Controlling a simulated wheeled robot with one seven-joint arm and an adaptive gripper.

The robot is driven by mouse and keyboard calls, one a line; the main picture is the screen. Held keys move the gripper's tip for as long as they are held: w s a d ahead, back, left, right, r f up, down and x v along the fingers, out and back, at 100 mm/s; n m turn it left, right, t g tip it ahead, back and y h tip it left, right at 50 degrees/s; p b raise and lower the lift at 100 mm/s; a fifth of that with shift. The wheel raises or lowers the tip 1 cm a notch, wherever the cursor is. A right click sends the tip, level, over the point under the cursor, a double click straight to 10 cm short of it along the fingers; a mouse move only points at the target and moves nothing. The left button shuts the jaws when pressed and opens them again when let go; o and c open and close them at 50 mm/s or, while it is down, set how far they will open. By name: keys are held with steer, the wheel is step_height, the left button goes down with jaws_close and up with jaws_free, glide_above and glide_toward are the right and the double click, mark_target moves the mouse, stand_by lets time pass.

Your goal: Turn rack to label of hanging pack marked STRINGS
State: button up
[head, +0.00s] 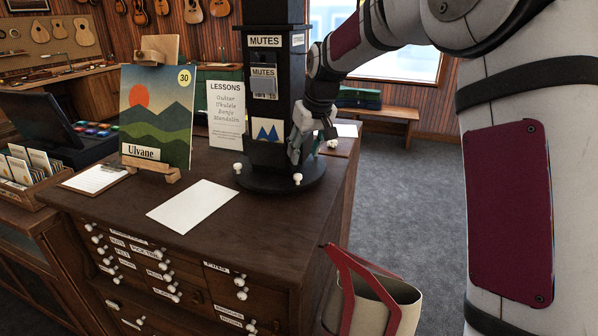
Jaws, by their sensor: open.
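The rack is a tall black column (293,88) on a round black base (275,184), standing on the dark wooden cabinet top. Its front face has a MUTES label (265,41) at the top, a hanging pack marked MUTES (264,84) below it, and a card with a blue peak logo (267,131). A small label (298,40) on the right face is seen edge-on and is hard to read. White knobs sit on the base, at the left (237,168) and front (297,179). My gripper (296,152) is open beside the column's lower right; contact cannot be told.
A LESSONS sign (226,114), a painting on an easel (156,115), a clipboard (95,177) and white paper (191,206) stand or lie left of the rack. A tote bag (380,300) is beside the cabinet. Carpet (420,200) is open at right.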

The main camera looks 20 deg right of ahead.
mark_target(298, 176)
steer(key=x, duration=0.8)
steer(key=shift+w+f+p, duration=0.1)
steer(key=shift+f+p, duration=0.3)
steer(key=shift+c, duration=0.2)
jaws_close()
